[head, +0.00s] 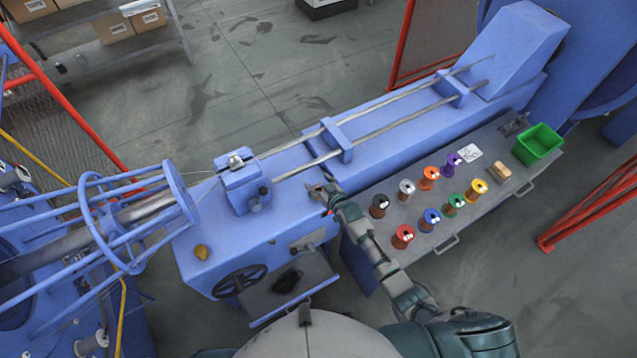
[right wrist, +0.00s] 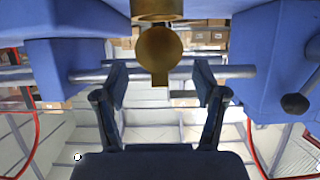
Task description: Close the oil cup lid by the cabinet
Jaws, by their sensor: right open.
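My right gripper (head: 322,190) reaches over the blue machine bed in the head view, small and partly merged with brass-coloured parts there. In the right wrist view its two fingers (right wrist: 162,82) are apart, with nothing gripped. A brass oil cup (right wrist: 156,9) is at the top centre of that view. Its round brass lid (right wrist: 159,50), with a short tab, shows face-on below the cup, centred between the fingers. I cannot tell whether the fingers touch it; a gap shows on each side. My left gripper is not in view.
The grey cabinet top (head: 447,225) beside the bed holds several coloured spools and a green bin (head: 537,145). Steel rods (head: 405,123) run along the bed. A black handwheel (head: 236,282) is on the front.

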